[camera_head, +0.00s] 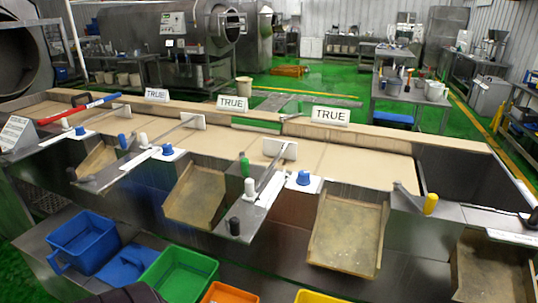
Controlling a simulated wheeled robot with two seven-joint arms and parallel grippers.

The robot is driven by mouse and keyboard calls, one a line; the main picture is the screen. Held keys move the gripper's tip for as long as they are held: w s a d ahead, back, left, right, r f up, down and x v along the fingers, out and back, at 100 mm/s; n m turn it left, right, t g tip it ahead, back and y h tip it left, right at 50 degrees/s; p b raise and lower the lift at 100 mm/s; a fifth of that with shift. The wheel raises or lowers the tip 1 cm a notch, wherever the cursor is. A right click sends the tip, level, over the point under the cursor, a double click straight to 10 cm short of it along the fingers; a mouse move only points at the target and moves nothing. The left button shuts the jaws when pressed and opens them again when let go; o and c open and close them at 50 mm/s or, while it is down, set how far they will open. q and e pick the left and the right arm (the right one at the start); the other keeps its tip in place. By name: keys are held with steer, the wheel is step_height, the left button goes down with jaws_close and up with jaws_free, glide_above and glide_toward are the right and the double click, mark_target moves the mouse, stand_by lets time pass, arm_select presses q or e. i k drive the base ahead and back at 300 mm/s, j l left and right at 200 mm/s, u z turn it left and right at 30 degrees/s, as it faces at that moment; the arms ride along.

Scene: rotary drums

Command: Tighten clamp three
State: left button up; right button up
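Three clamp-like stations run along the long bench (362,164), each with a pale bracket and a metal bar. The nearest, right-hand bracket (280,149) has a bar, a green-topped handle (245,165), a dark knob (234,226) and a blue knob (303,178) on a white plate. The middle station has a bracket (192,121), a blue-topped handle (122,141) and a blue knob (168,150). I cannot tell which is clamp three. Neither gripper shows.
TRUE signs (331,115) stand along the bench's back. Sloping chutes (346,234) hang at its front. A blue bin (84,242) and green bin (179,275) stand below. Green floor (330,78) is open behind.

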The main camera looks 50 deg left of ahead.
mark_target(233, 223)
steer(key=u, duration=1.7)
